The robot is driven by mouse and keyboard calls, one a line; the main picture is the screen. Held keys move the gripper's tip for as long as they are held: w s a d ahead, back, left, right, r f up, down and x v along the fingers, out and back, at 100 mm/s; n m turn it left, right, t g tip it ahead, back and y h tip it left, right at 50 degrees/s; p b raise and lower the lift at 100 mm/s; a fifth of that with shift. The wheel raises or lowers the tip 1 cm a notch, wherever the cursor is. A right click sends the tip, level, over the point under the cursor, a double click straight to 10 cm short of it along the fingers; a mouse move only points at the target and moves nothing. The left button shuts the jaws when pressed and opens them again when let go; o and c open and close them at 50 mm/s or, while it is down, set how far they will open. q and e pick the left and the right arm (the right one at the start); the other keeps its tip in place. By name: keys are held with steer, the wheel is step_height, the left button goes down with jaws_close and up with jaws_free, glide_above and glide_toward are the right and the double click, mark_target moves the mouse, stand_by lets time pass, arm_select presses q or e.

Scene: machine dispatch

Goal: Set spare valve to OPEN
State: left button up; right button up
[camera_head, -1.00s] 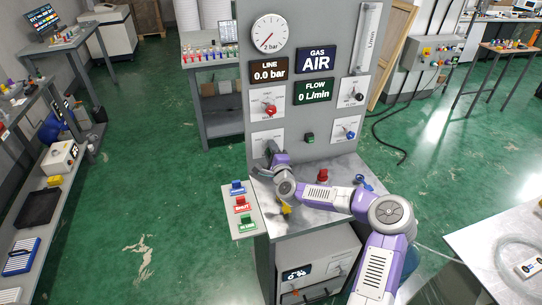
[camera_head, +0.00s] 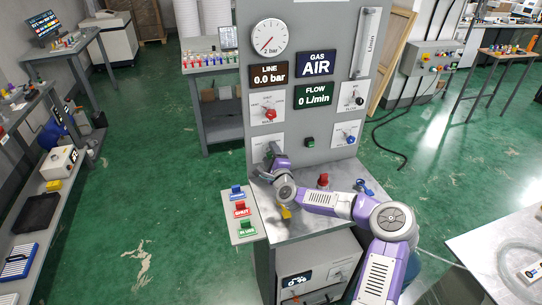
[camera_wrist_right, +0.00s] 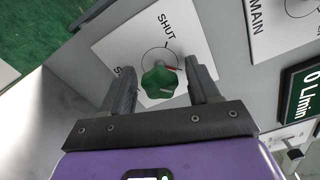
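The valve with a green star-shaped knob (camera_wrist_right: 160,80) sits on a white plate (camera_wrist_right: 115,48) in the right wrist view. The plate reads SHUT, and another word beginning with S is cut off by a finger. A thin red mark shows at the knob's right side. My right gripper (camera_wrist_right: 161,84) has one finger on each side of the knob, with gaps visible, so it looks open around it. In the head view my right gripper (camera_head: 273,152) is at the panel's lower-left plate (camera_head: 260,141) and hides the knob. My left gripper is not in view.
A plate with a red knob (camera_head: 269,114) is just above. A blue knob (camera_head: 348,139) and black knob (camera_head: 359,100) are at the right. The bench top (camera_head: 300,223) holds a red knob (camera_head: 323,180). Tags (camera_head: 240,210) lie on a side shelf.

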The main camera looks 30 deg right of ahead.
steer(key=shift+s, duration=0.1)
steer(key=v, duration=0.7)
steer(key=shift+s, duration=0.2)
stand_by(0.5)
